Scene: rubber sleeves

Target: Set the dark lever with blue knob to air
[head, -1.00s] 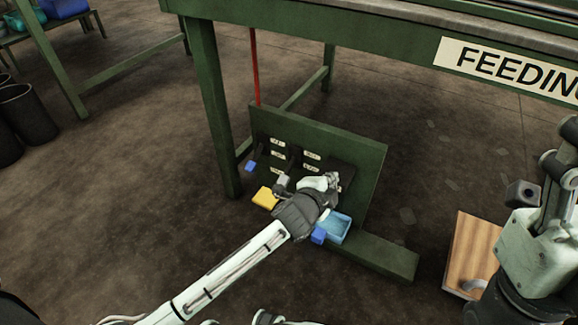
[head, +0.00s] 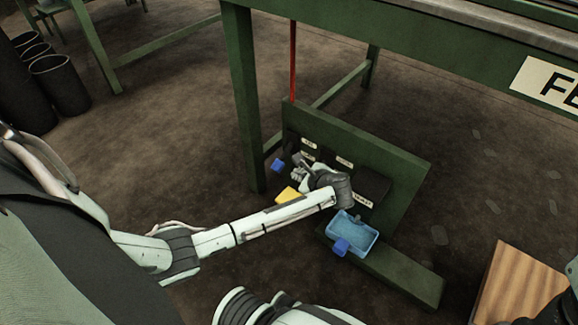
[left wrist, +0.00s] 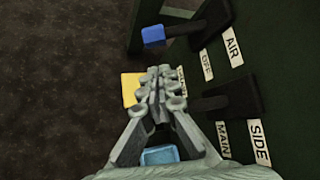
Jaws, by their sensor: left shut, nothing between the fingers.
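The dark lever with the blue knob (left wrist: 153,36) is at the top of the left wrist view. Its dark arm runs right to the green panel, near the AIR (left wrist: 232,42) and OFF (left wrist: 207,65) labels. I cannot tell its setting. In the head view its blue knob (head: 277,165) is at the panel's left side. My left gripper (head: 296,172) is right beside it, apart from the knob. In the left wrist view its fingers (left wrist: 160,72) are shut and empty, below the knob.
A yellow block (head: 288,195) is just below the left gripper. A blue tray (head: 366,236) with another blue block (head: 341,246) is to the right. The green panel (head: 405,185) stands under the green table, beside its leg (head: 247,120). A wooden board (head: 520,285) is at lower right.

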